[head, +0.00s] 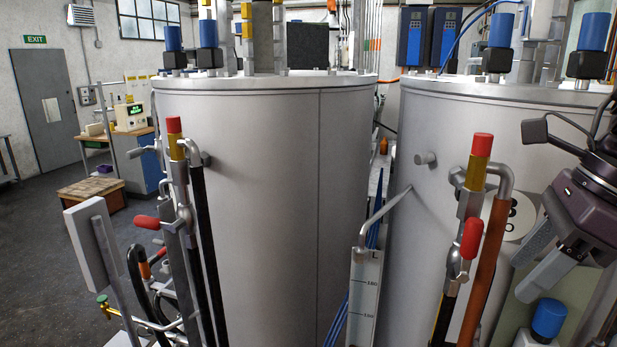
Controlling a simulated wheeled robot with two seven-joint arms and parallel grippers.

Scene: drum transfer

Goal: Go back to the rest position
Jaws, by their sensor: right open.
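My right gripper (530,265) is at the right edge of the head view, in front of the right grey tank (425,205). Its two grey fingers are apart, and I see nothing between them. It is to the right of a red-handled valve (471,238) on that tank's pipework and does not appear to touch it. A blue-capped fitting (549,318) shows just below the fingers. My left gripper does not show in this view.
A large left tank (255,190) fills the middle, with a red-handled valve (145,222) and hoses at its left. A scale plate (364,295) stands between the tanks. A wooden crate (92,194), a workbench (142,165) and open floor (45,270) lie left.

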